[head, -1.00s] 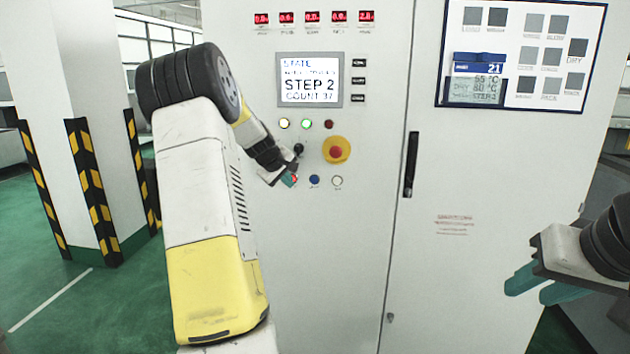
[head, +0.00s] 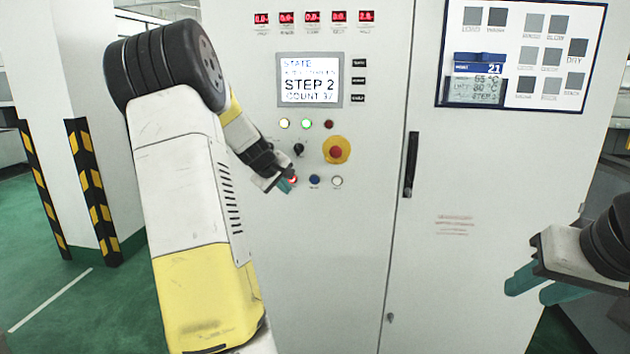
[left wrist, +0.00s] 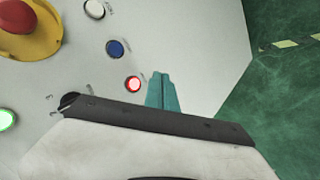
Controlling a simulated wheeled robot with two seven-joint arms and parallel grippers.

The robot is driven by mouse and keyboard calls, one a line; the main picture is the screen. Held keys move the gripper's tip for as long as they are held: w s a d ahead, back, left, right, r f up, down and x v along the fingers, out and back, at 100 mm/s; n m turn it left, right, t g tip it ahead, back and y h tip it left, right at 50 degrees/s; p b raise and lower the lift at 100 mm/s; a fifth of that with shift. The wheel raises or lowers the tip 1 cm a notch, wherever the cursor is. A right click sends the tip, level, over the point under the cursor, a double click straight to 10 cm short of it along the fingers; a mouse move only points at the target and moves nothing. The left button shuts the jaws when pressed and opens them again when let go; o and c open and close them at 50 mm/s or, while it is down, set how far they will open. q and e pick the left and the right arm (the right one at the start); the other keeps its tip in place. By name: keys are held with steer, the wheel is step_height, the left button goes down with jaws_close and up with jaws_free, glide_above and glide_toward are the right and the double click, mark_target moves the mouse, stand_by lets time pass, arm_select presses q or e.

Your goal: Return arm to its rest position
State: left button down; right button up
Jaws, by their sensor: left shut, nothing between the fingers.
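My left gripper (head: 285,185) is in front of the control cabinet (head: 350,240), close to the lower row of buttons. In the left wrist view its teal fingers (left wrist: 162,92) are together with nothing between them. They are beside the lit red button (left wrist: 133,84); I cannot tell whether they touch the panel. The red button also shows at the fingertips in the head view (head: 293,180). My right gripper (head: 535,285) is at the lower right, its teal fingers apart and empty.
A blue button (head: 314,180), a white button (head: 337,181) and a red emergency stop on yellow (head: 336,150) are near the left gripper. The screen (head: 310,80) reads STEP 2. A striped pillar (head: 60,120) stands at the left over green floor.

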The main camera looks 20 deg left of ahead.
stand_by(0.4)
arm_select(q)
steer(key=s+d+r+m+g+h, duration=0.1)
steer(key=s+d+r+m, duration=0.3)
steer(key=s+d, duration=0.45)
steer(key=s+d+r+m+h, duration=0.1)
steer(key=s+d+r+m, duration=0.3)
steer(key=d, duration=0.8)
steer(key=s+d+f+m+g, duration=0.1)
steer(key=s+d+m, duration=0.1)
steer(key=s, duration=0.8)
steer(key=s+d+f+m, duration=0.1)
steer(key=s+d+m, duration=0.2)
steer(key=s, duration=0.8)
steer(key=shift+d+f+g+h, duration=0.15)
steer(key=shift+d+g+h, duration=0.2)
steer(key=shift+d, duration=0.6)
